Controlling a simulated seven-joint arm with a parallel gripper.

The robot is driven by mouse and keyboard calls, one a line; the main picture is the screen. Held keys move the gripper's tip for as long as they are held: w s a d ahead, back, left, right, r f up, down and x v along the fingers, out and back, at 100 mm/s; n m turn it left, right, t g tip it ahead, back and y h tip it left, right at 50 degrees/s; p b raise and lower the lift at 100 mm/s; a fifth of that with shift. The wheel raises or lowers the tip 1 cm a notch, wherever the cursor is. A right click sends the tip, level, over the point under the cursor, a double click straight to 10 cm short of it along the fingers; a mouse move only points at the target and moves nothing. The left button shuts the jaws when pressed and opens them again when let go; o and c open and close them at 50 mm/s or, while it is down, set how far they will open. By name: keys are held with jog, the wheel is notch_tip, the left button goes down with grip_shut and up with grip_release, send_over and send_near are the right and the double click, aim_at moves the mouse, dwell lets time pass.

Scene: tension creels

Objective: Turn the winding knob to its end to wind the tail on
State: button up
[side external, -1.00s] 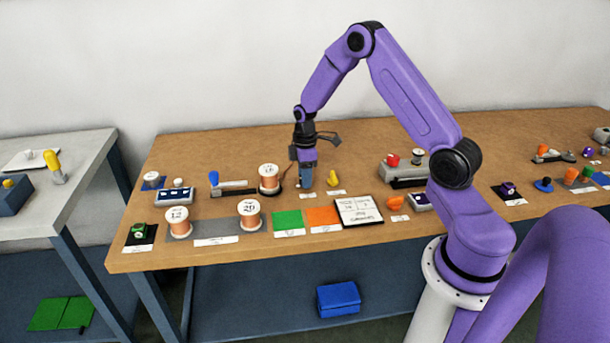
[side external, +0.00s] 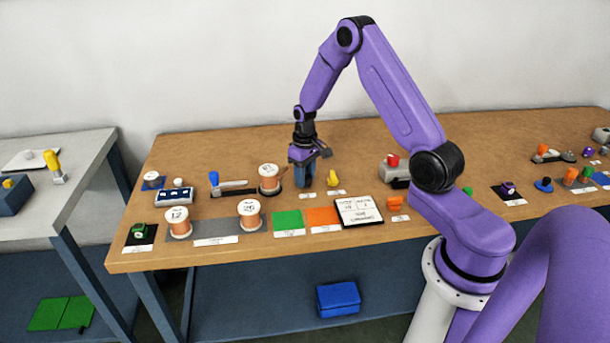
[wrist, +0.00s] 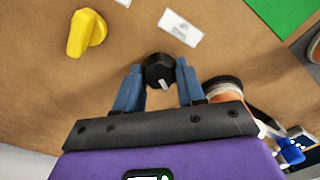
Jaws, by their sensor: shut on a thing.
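The winding knob (wrist: 155,64) is small, round and black with a white mark on its near side in the wrist view. My gripper (wrist: 160,75) is shut on it, one blue finger on each side. A white label (wrist: 181,28) lies beside the knob.
A yellow knob (side external: 333,179) stands close to the right of my gripper in the side view. Green (side external: 288,222) and orange (side external: 323,216) mats and a white sign board (side external: 358,210) lie in front. The table behind my gripper is clear.

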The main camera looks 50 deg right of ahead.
jog(key=m, duration=0.5)
jog(key=shift+m, duration=0.3)
jog(key=m, duration=0.5)
jog(key=shift+m, duration=0.3)
jog(key=o, duration=1.1)
jog(key=shift+c, duration=0.2)
jog(key=shift+r, duration=0.15)
notch_tip(320, 180, up, 17)
jog(key=shift+r, duration=0.1)
